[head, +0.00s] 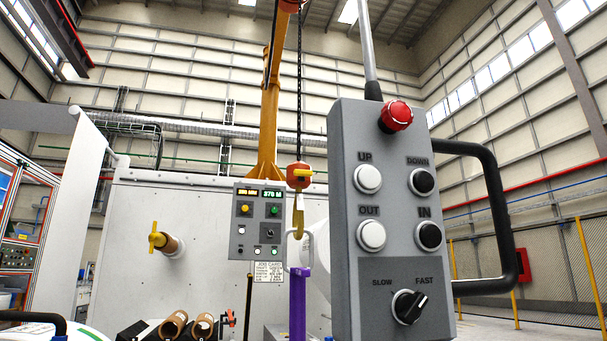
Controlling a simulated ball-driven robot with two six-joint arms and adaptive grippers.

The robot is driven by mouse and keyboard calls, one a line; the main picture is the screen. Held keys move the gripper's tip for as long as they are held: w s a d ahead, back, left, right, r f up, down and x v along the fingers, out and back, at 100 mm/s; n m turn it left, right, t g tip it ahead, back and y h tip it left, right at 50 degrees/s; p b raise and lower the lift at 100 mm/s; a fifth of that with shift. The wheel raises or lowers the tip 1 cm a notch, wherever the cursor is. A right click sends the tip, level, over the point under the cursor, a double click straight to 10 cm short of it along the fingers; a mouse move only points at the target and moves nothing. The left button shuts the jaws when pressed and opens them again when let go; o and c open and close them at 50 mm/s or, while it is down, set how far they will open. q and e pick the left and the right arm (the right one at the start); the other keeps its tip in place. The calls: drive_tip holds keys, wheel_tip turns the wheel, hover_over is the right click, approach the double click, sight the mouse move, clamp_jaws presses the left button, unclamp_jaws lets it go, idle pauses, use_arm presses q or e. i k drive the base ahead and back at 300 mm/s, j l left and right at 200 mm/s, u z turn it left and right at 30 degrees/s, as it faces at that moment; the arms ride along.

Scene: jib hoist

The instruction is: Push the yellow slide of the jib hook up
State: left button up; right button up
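The jib hook hangs on a dark chain near the middle of the head view. Its block (298,182) is orange-red, and a small yellow piece (304,172), which looks like the slide, sticks out at its right side. The yellowish hook (298,218) hangs below the block, above a purple upright post (298,305) with a pale loop at its top. I cannot tell whether the hook touches the loop. Neither of my grippers shows in the view.
A large grey pendant (350,240) with UP, DOWN, OUT and IN buttons, a red stop button and a SLOW/FAST knob fills the right foreground. Its black handle (515,220) juts right. Brown rolls (174,323) lie low at left.

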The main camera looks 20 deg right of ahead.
sight(302, 173)
drive_tip(key=u, duration=0.45)
drive_tip(key=i+u, duration=0.15)
drive_tip(key=u, duration=0.35)
drive_tip(key=l+u, duration=0.1)
drive_tip(key=u, duration=0.35)
drive_tip(key=i+l+u, duration=0.1)
drive_tip(key=u, duration=0.35)
drive_tip(key=l+u, duration=0.15)
drive_tip(key=u, duration=0.2)
drive_tip(key=i+l+u, duration=0.1)
drive_tip(key=u, duration=0.25)
drive_tip(key=l+u, duration=0.35)
drive_tip(key=i+l, duration=0.1)
drive_tip(key=l, duration=1.1)
drive_tip(key=l+z, duration=0.2)
drive_tip(key=z, duration=0.15)
drive_tip(key=l+z, duration=0.2)
drive_tip(key=z, duration=0.2)
drive_tip(key=l+z, duration=0.2)
drive_tip(key=z, duration=0.15)
drive_tip(key=i, duration=0.05)
